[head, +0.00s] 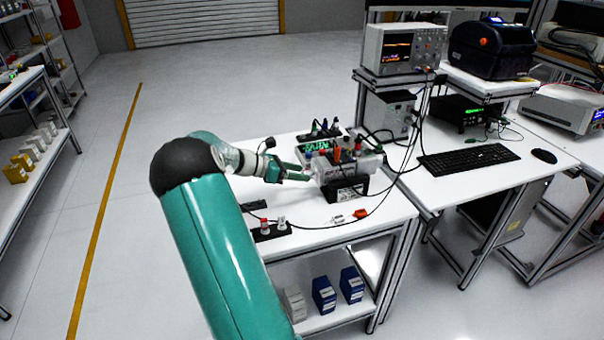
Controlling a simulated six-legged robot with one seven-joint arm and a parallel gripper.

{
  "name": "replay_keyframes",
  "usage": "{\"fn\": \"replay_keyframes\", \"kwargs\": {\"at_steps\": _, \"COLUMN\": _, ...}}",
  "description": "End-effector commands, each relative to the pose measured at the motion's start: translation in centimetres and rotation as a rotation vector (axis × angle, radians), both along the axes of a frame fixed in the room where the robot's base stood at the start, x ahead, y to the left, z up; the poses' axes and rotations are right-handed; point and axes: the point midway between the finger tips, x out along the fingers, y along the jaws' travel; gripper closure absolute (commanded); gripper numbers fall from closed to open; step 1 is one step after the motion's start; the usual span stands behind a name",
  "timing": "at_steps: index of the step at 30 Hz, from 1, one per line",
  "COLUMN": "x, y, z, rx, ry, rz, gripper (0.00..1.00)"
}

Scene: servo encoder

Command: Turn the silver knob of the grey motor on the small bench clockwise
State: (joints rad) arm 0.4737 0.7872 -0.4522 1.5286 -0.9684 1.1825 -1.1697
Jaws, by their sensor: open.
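The small bench (320,213) has a white top and stands in the middle of the head view. The grey motor (369,164) appears to be the light grey body on a black base near the bench's right side. Its silver knob is too small to make out clearly, and may be at the left end facing my gripper. My gripper (304,173) is open and empty, with its green fingers pointing right, close to the left end of the motor. I cannot tell whether they touch it.
A black holder (270,232) and a cable with an orange connector (360,213) lie on the bench front. An oscilloscope (403,48) and keyboard (468,158) are on the right.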

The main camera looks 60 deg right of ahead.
Motion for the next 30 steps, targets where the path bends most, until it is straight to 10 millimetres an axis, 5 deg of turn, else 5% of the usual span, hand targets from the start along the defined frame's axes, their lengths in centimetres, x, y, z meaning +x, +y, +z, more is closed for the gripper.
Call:
{"fn": "replay_keyframes", "kwargs": {"at_steps": 13, "x": -1.24, "y": -1.09, "z": -0.64, "rx": -0.001, "ry": -0.001, "rz": 0.000, "gripper": 0.48}}
{"fn": "replay_keyframes", "kwargs": {"at_steps": 21, "x": -1.21, "y": -1.07, "z": -0.64, "rx": -0.001, "ry": -0.001, "rz": 0.000, "gripper": 0.92}}
{"fn": "replay_keyframes", "kwargs": {"at_steps": 30, "x": -1.20, "y": -1.02, "z": -0.61, "rx": -0.021, "ry": -0.021, "rz": 0.000, "gripper": 0.92}}
